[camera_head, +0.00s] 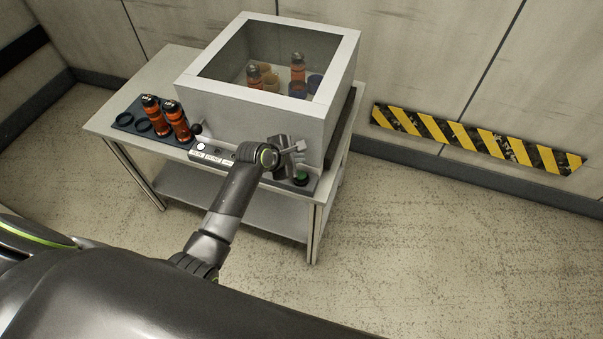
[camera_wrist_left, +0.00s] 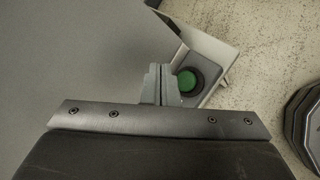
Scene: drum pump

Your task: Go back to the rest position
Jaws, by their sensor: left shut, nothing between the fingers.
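My left gripper (camera_head: 297,160) is at the front right of a white box-shaped machine (camera_head: 253,118) on a table. In the left wrist view, its fingers (camera_wrist_left: 161,84) are closed together with nothing between them. A green button (camera_head: 301,179) on the machine's front ledge is just below the gripper. In the left wrist view, the green button (camera_wrist_left: 187,81) is right beside the fingers; I cannot tell whether they touch it. My right gripper is not in view.
Two orange bottles (camera_head: 177,121) stand in a dark rack (camera_head: 130,124) at the table's left. More bottles (camera_head: 298,68) and cups show inside the machine through its window. The table (camera_head: 97,124) stands near the wall. The floor (camera_head: 440,240) at the right is clear.

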